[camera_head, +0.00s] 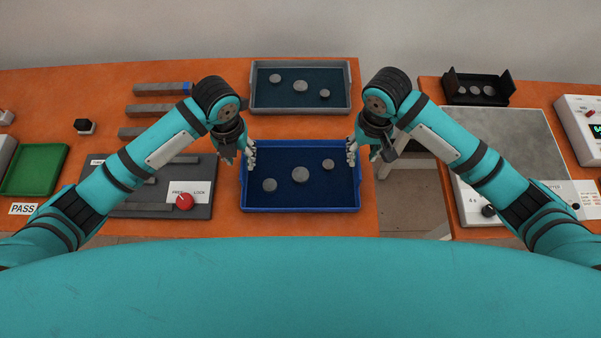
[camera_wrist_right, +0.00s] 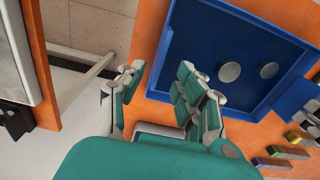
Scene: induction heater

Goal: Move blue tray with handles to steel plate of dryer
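The blue tray (camera_head: 300,207) lies on the orange table with three grey discs in it. It also shows in the right wrist view (camera_wrist_right: 220,23). My left gripper (camera_head: 240,155) is open at the tray's left side, near its upper left corner. The handles are not clearly visible. The dryer's steel plate (camera_head: 503,140) is bare, on the separate right table beyond my right arm.
A grey tray (camera_head: 259,104) with discs stands just behind the blue one. A black holder (camera_head: 478,103) stands behind the steel plate. A gap with floor separates the tables. A fixture with a red knob (camera_head: 184,202) and a green tray (camera_head: 35,169) are at left.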

